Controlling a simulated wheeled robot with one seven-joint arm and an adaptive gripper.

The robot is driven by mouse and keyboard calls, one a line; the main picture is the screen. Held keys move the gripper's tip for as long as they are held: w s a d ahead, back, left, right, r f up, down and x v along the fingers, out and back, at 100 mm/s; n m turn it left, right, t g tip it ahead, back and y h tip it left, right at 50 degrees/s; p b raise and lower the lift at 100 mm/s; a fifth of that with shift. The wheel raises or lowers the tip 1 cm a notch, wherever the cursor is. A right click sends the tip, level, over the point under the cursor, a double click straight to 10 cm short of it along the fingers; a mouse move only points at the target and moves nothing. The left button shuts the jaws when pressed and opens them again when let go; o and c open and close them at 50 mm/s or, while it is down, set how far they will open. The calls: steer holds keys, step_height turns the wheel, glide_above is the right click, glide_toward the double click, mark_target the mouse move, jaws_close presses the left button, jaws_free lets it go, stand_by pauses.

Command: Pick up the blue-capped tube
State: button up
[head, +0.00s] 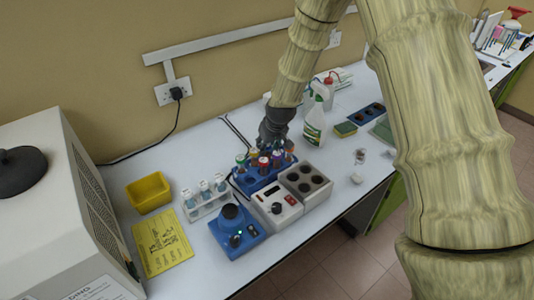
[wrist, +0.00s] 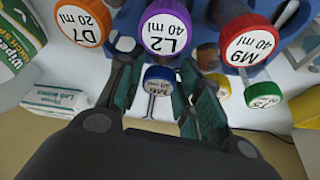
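The blue-capped tube (wrist: 160,78) shows in the wrist view between the two fingers of my gripper (wrist: 162,92). The fingers are apart, one on each side of its cap, with narrow gaps seeming to remain; contact is hard to judge. In the head view my gripper (head: 273,140) is low over the back of a blue tube rack (head: 262,178), and I cannot make out the blue cap there. Large orange (wrist: 83,23), purple (wrist: 166,30) and red (wrist: 249,42) caps stand beside it in the wrist view.
Green (wrist: 262,94) and yellow (wrist: 216,85) caps are close on the right in the wrist view. In the head view a grey block with round holes (head: 306,182), a blue device (head: 237,232), a white tube rack (head: 207,204) and a spray bottle (head: 315,125) surround the rack.

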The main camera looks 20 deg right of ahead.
steer(key=shift+w+f, duration=0.15)
steer(key=shift+f, duration=0.25)
steer(key=shift+c, duration=0.2)
steer(key=c, duration=0.6)
steer(key=shift+r, duration=0.1)
steer(key=shift+w+r+b, duration=0.1)
steer(key=shift+r+b, duration=0.2)
steer(key=shift+r, duration=0.25)
steer(key=shift+r+b, duration=1.5)
steer(key=shift+r, duration=2.9)
